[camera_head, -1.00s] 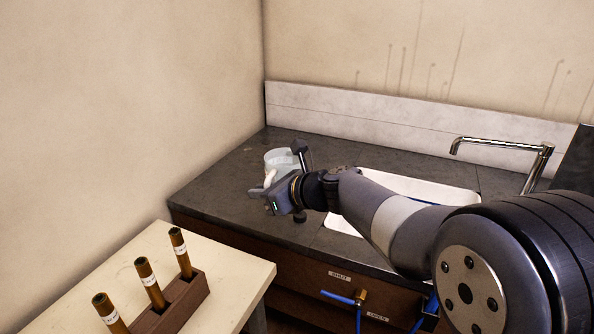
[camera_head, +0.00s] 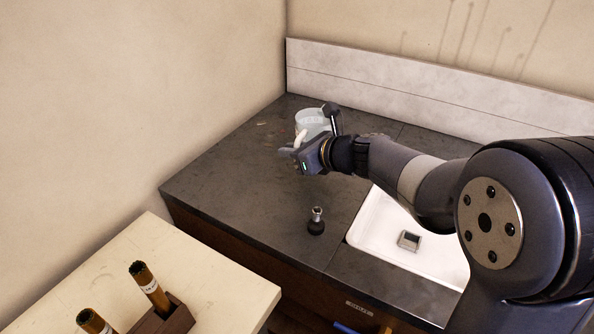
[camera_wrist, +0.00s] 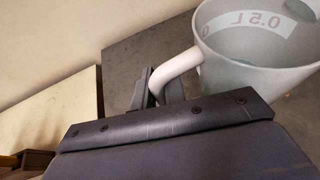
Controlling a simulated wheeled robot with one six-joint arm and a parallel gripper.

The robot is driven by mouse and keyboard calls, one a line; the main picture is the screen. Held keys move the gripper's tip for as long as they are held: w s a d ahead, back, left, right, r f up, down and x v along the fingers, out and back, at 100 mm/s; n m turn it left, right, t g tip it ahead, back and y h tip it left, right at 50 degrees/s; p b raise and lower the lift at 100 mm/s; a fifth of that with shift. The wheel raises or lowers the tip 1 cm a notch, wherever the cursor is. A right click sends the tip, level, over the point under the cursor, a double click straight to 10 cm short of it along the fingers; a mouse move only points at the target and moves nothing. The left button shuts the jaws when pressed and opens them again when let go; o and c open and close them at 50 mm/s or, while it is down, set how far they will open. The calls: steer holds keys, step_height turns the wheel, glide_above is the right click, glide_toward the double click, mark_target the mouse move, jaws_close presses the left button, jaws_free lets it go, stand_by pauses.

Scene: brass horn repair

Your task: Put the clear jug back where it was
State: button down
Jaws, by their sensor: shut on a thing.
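The clear jug (camera_head: 309,121) is at the back left of the dark counter, partly hidden behind my gripper (camera_head: 296,149). In the wrist view the jug (camera_wrist: 262,62) is a translucent cup with a "0.5 L" band inside and a pale handle (camera_wrist: 176,72). My gripper (camera_wrist: 162,92) is shut on that handle. The jug looks upright. I cannot tell whether its base touches the counter.
The dark counter (camera_head: 235,180) is mostly clear left of my arm. A small dark fitting with a metal top (camera_head: 316,222) stands near its front. A white sink (camera_head: 375,232) holds a small square metal piece (camera_head: 409,241). A pale table (camera_head: 120,262) with brown tubes (camera_head: 150,288) is front left.

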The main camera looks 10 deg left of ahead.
steer(key=shift+f+b, duration=0.65)
steer(key=shift+f, duration=1.95)
steer(key=shift+f, duration=0.2)
steer(key=c, duration=1.5)
jaws_free()
steer(key=shift+o, duration=0.2)
steer(key=shift+r, duration=0.25)
steer(key=v, duration=1.2)
steer(key=shift+p, duration=0.3)
steer(key=shift+f, duration=0.1)
